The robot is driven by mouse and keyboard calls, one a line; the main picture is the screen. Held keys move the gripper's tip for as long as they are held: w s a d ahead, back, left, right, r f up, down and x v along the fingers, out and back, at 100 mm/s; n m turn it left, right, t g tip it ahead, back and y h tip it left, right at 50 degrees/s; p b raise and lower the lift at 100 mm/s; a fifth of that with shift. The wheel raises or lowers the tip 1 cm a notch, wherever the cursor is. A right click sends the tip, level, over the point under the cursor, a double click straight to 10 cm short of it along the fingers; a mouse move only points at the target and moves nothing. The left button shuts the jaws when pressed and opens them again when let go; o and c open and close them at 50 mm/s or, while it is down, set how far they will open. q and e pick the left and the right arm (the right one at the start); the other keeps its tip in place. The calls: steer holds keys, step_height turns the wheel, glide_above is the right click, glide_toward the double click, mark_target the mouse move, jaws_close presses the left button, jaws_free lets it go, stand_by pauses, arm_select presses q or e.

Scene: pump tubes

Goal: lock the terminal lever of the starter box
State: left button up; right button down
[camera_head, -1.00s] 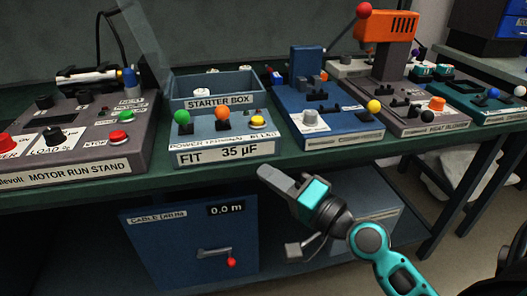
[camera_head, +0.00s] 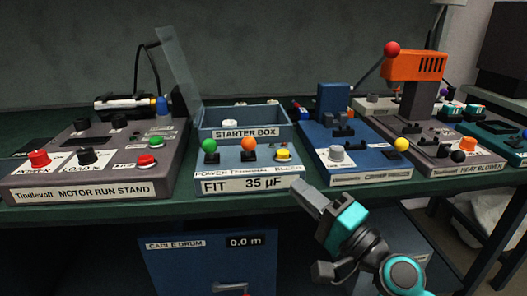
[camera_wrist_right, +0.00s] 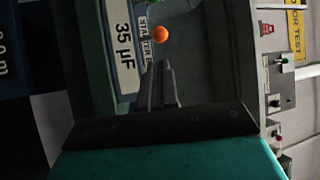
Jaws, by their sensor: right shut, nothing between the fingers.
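The starter box (camera_head: 222,170) is a blue box on the bench with a raised clear lid, a "FIT 35 µF" label and a row of controls. Its green-knobbed lever (camera_head: 210,146) is at the left, marked power. The orange-knobbed terminal lever (camera_head: 248,143) is in the middle and also shows in the right wrist view (camera_wrist_right: 161,34). A yellow button (camera_head: 283,154) is at the right. My right gripper (camera_head: 296,186) is shut and empty, in front of the box's right front corner, apart from the levers. My left gripper is not in view.
The motor run stand (camera_head: 88,170) is left of the box. A blue unit (camera_head: 345,160) with a yellow knob stands to its right, then the heat blower (camera_head: 440,150). The cable drum unit (camera_head: 205,270) is below the bench's front edge.

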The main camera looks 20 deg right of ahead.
mark_target(253, 148)
arm_select(q)
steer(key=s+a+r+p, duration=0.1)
steer(key=p, duration=0.1)
steer(key=shift+p, duration=0.35)
arm_select(e)
steer(key=x, duration=1.1)
steer(key=shift+w, duration=0.15)
